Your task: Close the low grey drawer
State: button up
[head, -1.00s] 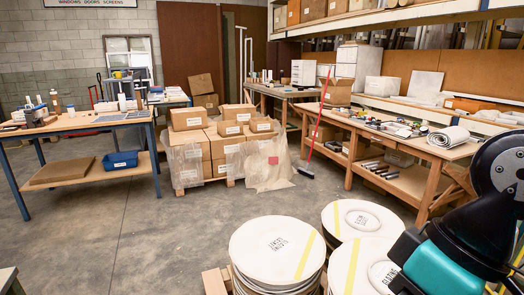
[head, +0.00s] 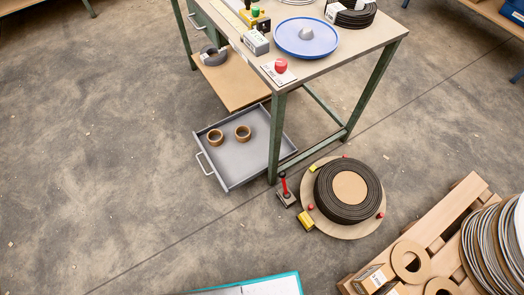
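The low grey drawer (head: 241,172) is pulled out under the green-legged bench, just above the floor. Its bar handle (head: 204,164) is on the left front side, facing away from the bench. Two brown rolls, one at the left (head: 215,137) and one at the right (head: 243,132), lie in the drawer. A bench leg stands in front of its right part and hides some of it. My gripper is not in view.
The bench top (head: 372,39) carries a blue dish (head: 306,37) and a red button (head: 281,65). A round board with a dark coil (head: 349,190) and a red-handled lever (head: 284,189) stand right of the drawer. A pallet (head: 432,227) is lower right. Floor left of the drawer is clear.

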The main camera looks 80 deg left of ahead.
aim_at(234, 164)
jog(key=z, duration=0.05)
jog(key=k, duration=0.15)
jog(key=z, duration=1.3)
jog(key=i, duration=0.8)
jog(key=u, duration=4.7)
jog(key=i, duration=0.5)
jog(key=u, duration=0.5)
jog(key=i, duration=0.7)
jog(key=u, duration=0.05)
